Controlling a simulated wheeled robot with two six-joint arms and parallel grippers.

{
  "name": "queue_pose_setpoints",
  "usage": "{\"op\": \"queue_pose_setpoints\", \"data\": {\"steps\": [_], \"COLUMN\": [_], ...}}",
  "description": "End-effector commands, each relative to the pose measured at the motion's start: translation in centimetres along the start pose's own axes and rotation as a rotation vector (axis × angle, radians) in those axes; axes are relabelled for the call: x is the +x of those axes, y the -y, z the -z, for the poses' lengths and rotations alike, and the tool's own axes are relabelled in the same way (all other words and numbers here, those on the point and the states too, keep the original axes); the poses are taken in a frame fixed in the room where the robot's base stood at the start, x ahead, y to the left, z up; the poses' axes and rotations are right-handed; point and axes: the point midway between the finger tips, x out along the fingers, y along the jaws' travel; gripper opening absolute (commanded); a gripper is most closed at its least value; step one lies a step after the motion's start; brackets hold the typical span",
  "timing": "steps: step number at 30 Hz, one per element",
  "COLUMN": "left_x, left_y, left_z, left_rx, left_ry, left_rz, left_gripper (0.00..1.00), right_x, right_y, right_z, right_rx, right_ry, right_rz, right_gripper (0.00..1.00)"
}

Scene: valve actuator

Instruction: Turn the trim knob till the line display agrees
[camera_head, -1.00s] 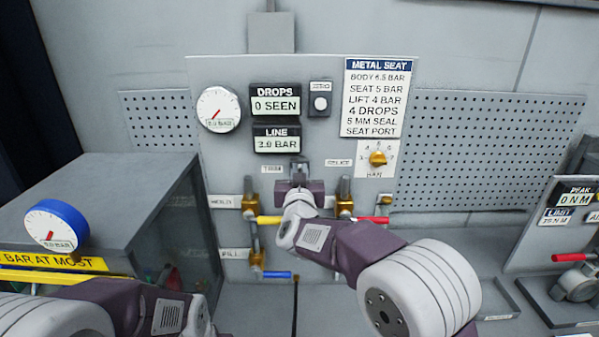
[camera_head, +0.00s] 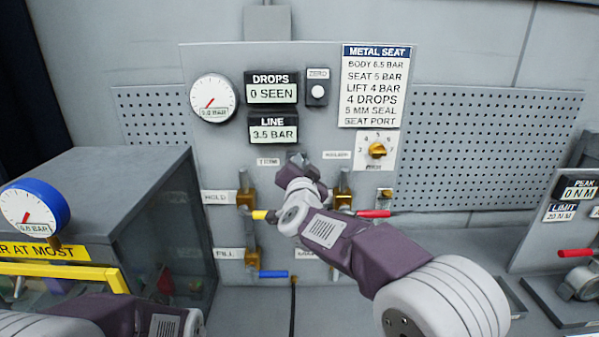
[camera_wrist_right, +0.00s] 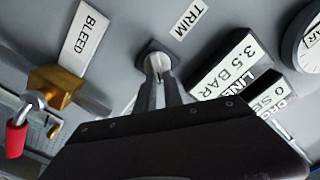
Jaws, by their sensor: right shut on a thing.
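The trim knob (camera_wrist_right: 154,62) sits on the panel beside the TRIM label (camera_wrist_right: 188,19) in the right wrist view. My right gripper (camera_wrist_right: 158,82) is shut on it, and its fingers partly cover it. In the head view my right gripper (camera_head: 297,163) reaches the panel below the line display (camera_head: 274,132), and the knob is mostly hidden. The line display reads 3.5 BAR. The card (camera_head: 376,87) lists body 6.5, seat 5 and lift 4 bar. Only part of my left arm shows at the bottom left; its gripper is out of view.
The drops display (camera_head: 273,91) reads 0 SEEN, beside the zero button (camera_head: 318,92). Brass valves with a yellow handle (camera_head: 259,214), a red handle (camera_head: 373,213) and a blue handle (camera_head: 273,274) surround my right wrist. A blue-rimmed gauge (camera_head: 30,212) stands at left.

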Motion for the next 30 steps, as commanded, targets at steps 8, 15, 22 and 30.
{"op": "queue_pose_setpoints", "data": {"steps": [8,15,22,30], "left_x": [1.9,2.6,2.8,2.8], "left_y": [0.0,0.1,0.1,0.1], "left_z": [-0.2,-0.3,-0.3,-0.3], "left_rx": [0.0,0.0,0.0,0.0], "left_ry": [0.0,0.0,0.0,0.0], "left_rz": [0.0,0.0,0.0,0.0], "left_gripper": [0.85,0.85,0.85,0.85], "right_x": [0.0,0.0,0.0,0.0], "right_y": [-0.5,-0.7,-0.7,-0.7], "right_z": [-0.2,-0.2,-0.2,-0.2], "right_rx": [0.2,0.308,0.353,0.361], "right_ry": [0.0,0.002,0.001,0.002], "right_rz": [0.0,-0.001,-0.001,-0.001], "right_gripper": [0.0,0.0,0.0,0.0]}}
